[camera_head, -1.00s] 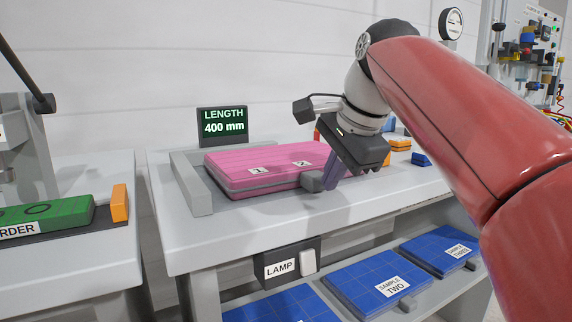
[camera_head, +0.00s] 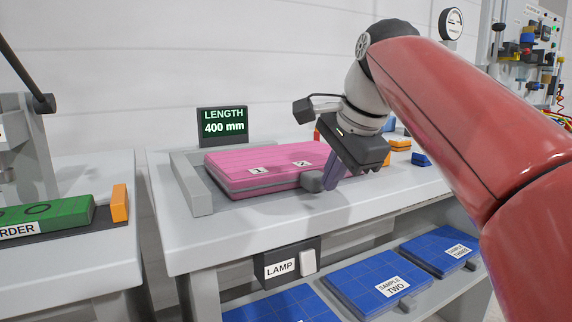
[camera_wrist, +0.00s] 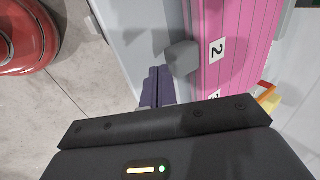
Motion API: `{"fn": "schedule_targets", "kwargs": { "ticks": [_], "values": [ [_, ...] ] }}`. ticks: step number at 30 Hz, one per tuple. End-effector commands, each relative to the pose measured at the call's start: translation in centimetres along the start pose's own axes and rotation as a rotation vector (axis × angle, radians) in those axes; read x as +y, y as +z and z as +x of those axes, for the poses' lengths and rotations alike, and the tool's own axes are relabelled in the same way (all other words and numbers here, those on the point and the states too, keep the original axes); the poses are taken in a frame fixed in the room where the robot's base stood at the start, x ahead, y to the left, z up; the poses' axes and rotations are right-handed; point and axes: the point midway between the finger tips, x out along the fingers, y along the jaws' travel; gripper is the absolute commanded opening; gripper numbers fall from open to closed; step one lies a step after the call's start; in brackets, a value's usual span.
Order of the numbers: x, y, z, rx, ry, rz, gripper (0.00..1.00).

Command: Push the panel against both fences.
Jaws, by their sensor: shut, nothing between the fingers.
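The pink panel (camera_head: 265,172) lies flat on the bench with labels 1 and 2 on top. It also shows in the wrist view (camera_wrist: 240,50). A grey knob (camera_head: 312,181) juts from its front side near the right end. The grey left fence (camera_head: 192,186) stands beside the panel's left end, with a narrow strip visible between them. The panel mostly hides the back fence (camera_head: 188,154), so its contact there cannot be told. My gripper (camera_head: 332,178) is shut and empty, its purple fingers (camera_wrist: 158,88) close beside the knob; touching cannot be told.
A LENGTH 400 mm display (camera_head: 223,126) stands behind the panel. Orange and blue blocks (camera_head: 400,144) lie at the back right. A LAMP switch (camera_head: 288,263) is on the bench front. Blue sample panels (camera_head: 378,281) lie on the shelf below. The bench top left front is clear.

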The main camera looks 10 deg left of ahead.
Motion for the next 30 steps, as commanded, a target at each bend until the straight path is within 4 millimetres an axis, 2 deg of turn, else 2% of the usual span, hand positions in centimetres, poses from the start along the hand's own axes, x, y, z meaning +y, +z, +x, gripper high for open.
{"fn": "schedule_targets", "kwargs": {
  "ticks": [30],
  "values": [
    [-2.2, 0.0, 1.1, 0.000, 0.001, 0.000, 0.00]
  ]
}}
